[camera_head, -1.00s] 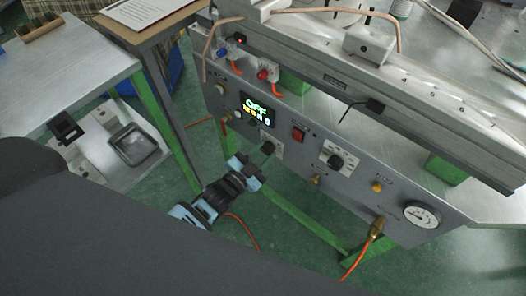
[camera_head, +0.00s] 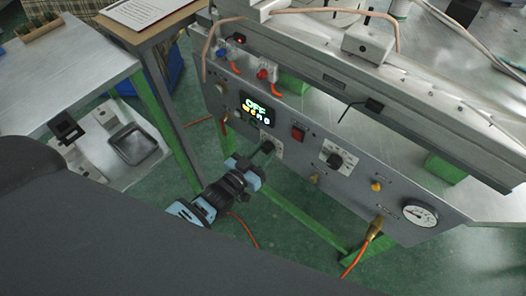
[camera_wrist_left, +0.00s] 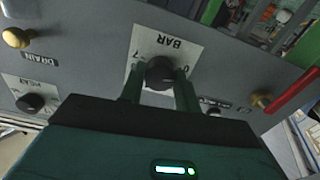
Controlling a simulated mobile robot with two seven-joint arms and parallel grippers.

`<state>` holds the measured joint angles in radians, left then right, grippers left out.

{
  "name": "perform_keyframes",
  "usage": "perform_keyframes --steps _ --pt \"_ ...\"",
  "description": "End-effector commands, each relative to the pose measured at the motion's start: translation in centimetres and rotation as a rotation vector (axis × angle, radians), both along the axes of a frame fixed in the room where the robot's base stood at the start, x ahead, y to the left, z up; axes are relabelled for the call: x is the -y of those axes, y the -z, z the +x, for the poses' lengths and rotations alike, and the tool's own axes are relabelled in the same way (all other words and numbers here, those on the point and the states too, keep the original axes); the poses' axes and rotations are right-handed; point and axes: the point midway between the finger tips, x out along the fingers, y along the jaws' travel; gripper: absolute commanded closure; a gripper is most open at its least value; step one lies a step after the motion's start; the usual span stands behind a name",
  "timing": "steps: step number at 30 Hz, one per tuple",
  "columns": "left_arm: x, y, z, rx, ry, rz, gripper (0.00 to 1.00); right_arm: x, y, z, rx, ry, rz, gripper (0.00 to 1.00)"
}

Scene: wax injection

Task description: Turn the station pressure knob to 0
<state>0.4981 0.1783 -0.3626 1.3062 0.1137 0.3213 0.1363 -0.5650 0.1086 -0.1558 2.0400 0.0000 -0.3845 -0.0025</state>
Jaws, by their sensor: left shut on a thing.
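The station pressure knob is a round black knob on a white plate marked BAR (camera_wrist_left: 165,45) on the grey front panel. In the left wrist view the knob (camera_wrist_left: 160,72) sits between the two green fingers of my left gripper (camera_wrist_left: 159,88), which is shut on it. In the head view my left gripper (camera_head: 262,156) reaches the panel from below left, at the plate under the lit display. The pointer and the exact setting of the knob are too small to read. My right gripper is not in view.
The display (camera_head: 258,109) reads OFF. A red switch (camera_head: 298,133), another black knob (camera_head: 334,160) and a round gauge (camera_head: 420,213) lie to the right on the panel. An orange hose (camera_head: 357,262) hangs below. A metal side table (camera_head: 65,75) stands at left.

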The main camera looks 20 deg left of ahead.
Motion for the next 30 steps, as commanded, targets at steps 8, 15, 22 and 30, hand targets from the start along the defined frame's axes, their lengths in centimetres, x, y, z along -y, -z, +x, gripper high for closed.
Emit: perform_keyframes --steps 8,15,22,30 --pt "0.0 0.1 0.0 -0.004 0.000 -0.007 0.91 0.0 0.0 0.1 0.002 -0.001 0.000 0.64" --pt "0.0 0.1 0.0 -0.003 0.000 -0.006 0.51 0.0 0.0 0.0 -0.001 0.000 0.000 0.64" --pt "0.0 0.0 0.0 -0.003 0.000 -0.004 0.46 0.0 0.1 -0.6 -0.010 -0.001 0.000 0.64" --pt "-0.6 0.1 -1.5 -0.003 -0.001 -0.003 0.46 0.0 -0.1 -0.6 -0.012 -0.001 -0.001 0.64"
